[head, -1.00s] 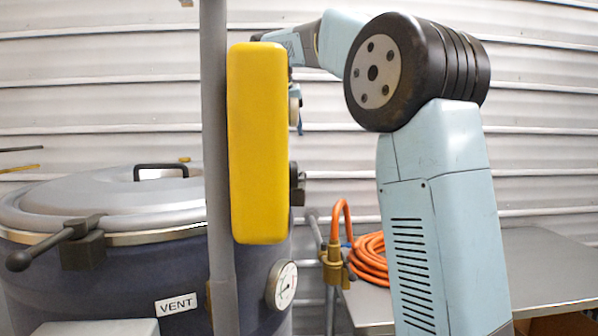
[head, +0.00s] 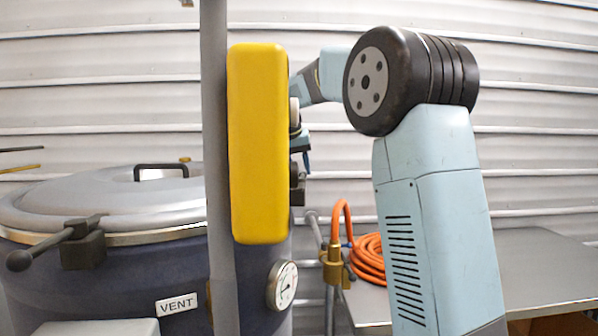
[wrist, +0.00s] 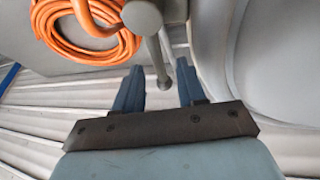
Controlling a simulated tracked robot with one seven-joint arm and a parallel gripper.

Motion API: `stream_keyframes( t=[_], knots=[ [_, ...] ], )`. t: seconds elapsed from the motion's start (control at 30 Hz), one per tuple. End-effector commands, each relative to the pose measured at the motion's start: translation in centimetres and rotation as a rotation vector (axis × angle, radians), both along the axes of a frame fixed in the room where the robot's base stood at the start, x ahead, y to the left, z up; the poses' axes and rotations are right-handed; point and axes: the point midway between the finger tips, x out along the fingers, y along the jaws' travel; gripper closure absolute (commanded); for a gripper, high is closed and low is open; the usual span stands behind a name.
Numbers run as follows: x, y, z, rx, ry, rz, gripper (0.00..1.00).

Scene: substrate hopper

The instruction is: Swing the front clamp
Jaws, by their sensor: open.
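A dark clamp with a ball-ended handle (head: 82,242) sits on the front left rim of the hopper (head: 130,262), its handle pointing left. A dark fitting (head: 298,188), perhaps another clamp, shows at the right edge of the yellow block; most of it is hidden, and I cannot tell which one is the front clamp. My gripper (wrist: 159,68) is open, with two blue fingers apart and nothing between them that I can see held. In the head view it is mostly hidden behind the yellow block, above the dark fitting. The pale lid (wrist: 275,60) lies right of the fingers.
The yellow block (head: 258,140) on a grey post (head: 216,180) blocks the head view. An orange hose (head: 371,260) lies coiled on the grey table (head: 545,265). A grey pipe with a rounded end (wrist: 143,15) stands near the fingers in the wrist view. A gauge (head: 282,285) is on the hopper.

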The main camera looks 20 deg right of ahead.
Motion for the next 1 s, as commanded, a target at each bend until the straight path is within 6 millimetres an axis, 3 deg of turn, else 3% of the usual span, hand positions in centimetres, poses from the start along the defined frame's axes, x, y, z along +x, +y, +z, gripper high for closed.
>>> stream_keyframes(
  t=[0.47,0.87,1.0],
  knots=[
    [0.32,-0.4,-0.97,0.0,0.0,-0.001,0.61],
    [0.32,-0.42,-0.96,0.0,0.0,-0.001,0.99],
    [0.33,-0.4,-0.95,0.0,0.0,-0.001,1.0]
  ],
)
